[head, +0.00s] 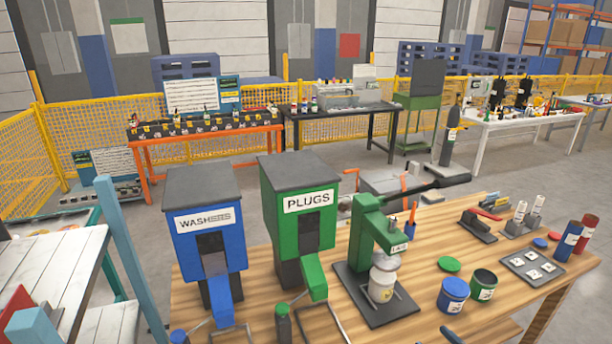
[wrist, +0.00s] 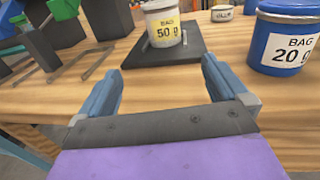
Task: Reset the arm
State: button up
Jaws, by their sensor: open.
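My gripper (wrist: 163,82) shows in the wrist view with its two blue fingers spread apart and nothing between them. It is over the front part of the wooden bench (head: 345,325). A white and yellow jar marked BAG 50 g (wrist: 164,24) stands upright on a dark plate (wrist: 193,50) beyond the fingers. In the head view the jar (head: 382,288) sits below the head of a green press (head: 367,232). A blue tub marked BAG 20 g (wrist: 283,38) stands to the right of the fingers, apart from them. I cannot clearly make out my gripper in the head view.
A blue WASHERS dispenser (head: 207,255) and a green PLUGS dispenser (head: 303,235) stand left of the press. A blue tub (head: 453,296), a green tub (head: 483,284) and a grey tray (head: 531,268) stand to its right. Yellow fencing (head: 350,135) runs behind.

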jog(key=a+r+n+g+y, duration=0.65)
jog(key=a+r+n, duration=0.25)
jog(key=a+r, duration=0.7)
jog(key=s+a+r+n+g, duration=0.4)
jog(key=s+a, duration=0.1)
jog(key=a, duration=0.2)
jog(key=s+a+r+n+g, duration=0.4)
jog(key=s+a+n+g, duration=0.1)
jog(key=a, duration=0.2)
jog(key=s+a+r+n+g+h, duration=0.1)
jog(key=s+a+n+g+h, duration=0.2)
jog(key=s, duration=0.5)
jog(key=s+a+r+n+g+h, duration=0.1)
jog(key=s+r+n+h, duration=0.2)
jog(key=s, duration=0.5)
jog(key=s+d+n+t+h, duration=0.2)
jog(key=s+d+n+h, duration=0.4)
jog(key=s+d+h, duration=0.3)
jog(key=s+d, duration=0.1)
jog(key=s, duration=0.3)
jog(key=shift+s+d, duration=0.2)
jog(key=shift+s, duration=0.1)
